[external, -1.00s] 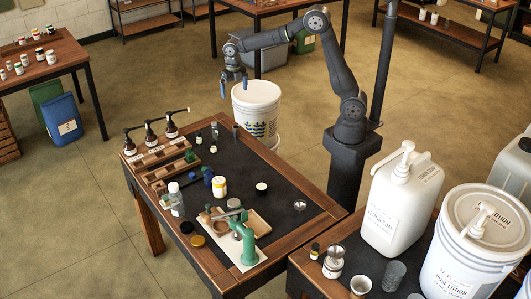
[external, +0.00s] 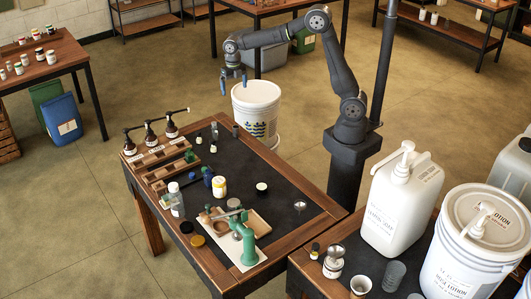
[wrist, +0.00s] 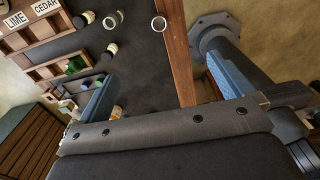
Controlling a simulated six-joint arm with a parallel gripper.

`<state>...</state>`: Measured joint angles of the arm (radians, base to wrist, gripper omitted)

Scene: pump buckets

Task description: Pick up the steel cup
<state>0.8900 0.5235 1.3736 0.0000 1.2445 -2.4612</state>
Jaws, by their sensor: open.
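My gripper (external: 233,80) is open and empty, pointing down in the air beside and above the white bucket, well clear of the tabletop. Its two blue-grey fingers stand wide apart in the wrist view (wrist: 155,92), with nothing between them. A small dark grey cylinder (external: 235,131) stands near the far corner of the black table. A small shiny steel piece (external: 300,205) stands near the table's right side. I cannot tell for certain which is the steel cup.
A white bucket (external: 256,108) stands beyond the table's far edge. Pump bottles (external: 152,138) and a wooden rack (external: 165,170) line the left side. A green press (external: 243,240) stands at the front.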

